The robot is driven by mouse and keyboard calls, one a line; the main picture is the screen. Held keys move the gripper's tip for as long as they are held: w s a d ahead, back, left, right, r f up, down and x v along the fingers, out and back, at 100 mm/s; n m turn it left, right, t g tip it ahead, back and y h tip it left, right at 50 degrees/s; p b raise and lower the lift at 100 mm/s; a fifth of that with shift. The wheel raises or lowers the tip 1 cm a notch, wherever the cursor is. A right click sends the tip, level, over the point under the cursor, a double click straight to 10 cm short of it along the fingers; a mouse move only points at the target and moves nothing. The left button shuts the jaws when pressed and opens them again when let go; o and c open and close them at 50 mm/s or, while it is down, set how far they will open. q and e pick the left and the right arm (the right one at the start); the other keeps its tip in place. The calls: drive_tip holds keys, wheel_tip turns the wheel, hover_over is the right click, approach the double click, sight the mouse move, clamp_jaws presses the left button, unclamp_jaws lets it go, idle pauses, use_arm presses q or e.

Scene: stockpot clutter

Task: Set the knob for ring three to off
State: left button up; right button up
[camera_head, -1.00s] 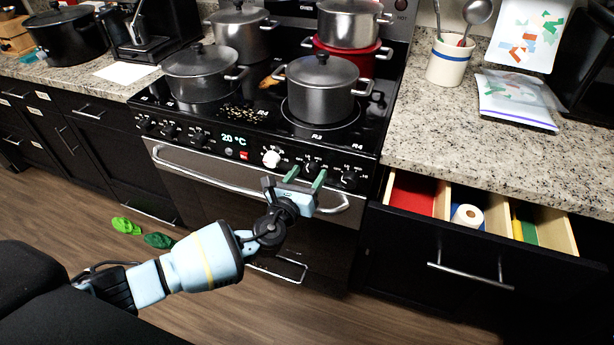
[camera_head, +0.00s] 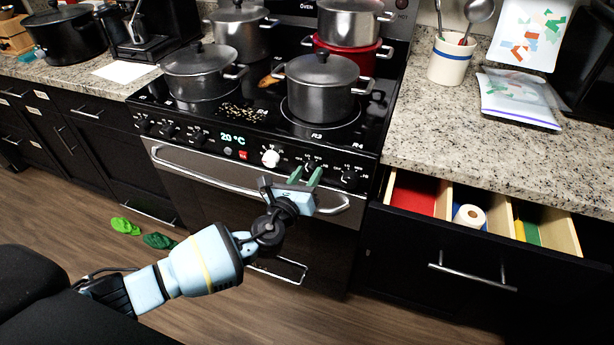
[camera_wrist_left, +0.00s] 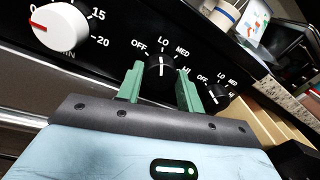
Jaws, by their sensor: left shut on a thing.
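My left gripper (camera_head: 305,177) is at the oven's front panel, its green fingers on either side of a black knob (camera_head: 309,166). In the left wrist view the gripper (camera_wrist_left: 161,85) is shut on this knob (camera_wrist_left: 160,68). The knob's white mark points up, about at LO; OFF is to its left and MED to its right. I cannot read which ring the knob is labelled for. Another black knob (camera_wrist_left: 219,97) with the same scale sits to its right. A white timer knob (camera_wrist_left: 60,27) with a red mark sits to the left. My right gripper is not in view.
A bar handle (camera_head: 230,182) runs across the oven door just below the panel. Pots, including one at the R3 mark (camera_head: 320,88), stand on the cooktop. An open drawer (camera_head: 440,250) juts out at the right. Green items (camera_head: 126,226) lie on the floor.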

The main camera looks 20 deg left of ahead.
use_arm(q)
drive_tip(key=n+b, duration=0.2)
drive_tip(key=n, duration=0.1)
drive_tip(key=shift+f, duration=0.3)
drive_tip(key=shift+n, duration=0.6)
drive_tip(key=shift+n+b, duration=0.7)
drive_tip(key=shift+n, duration=0.4)
drive_tip(key=shift+r+n+t+b, duration=0.1)
drive_tip(key=shift+n+t+b, duration=0.2)
drive_tip(key=shift+n, duration=0.5)
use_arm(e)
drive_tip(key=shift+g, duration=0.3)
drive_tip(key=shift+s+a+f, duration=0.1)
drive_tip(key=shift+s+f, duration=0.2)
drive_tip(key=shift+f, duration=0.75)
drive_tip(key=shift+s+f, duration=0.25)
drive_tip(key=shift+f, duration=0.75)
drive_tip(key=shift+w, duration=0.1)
use_arm(q)
drive_tip(key=o, duration=1)
drive_tip(key=shift+r, duration=0.1)
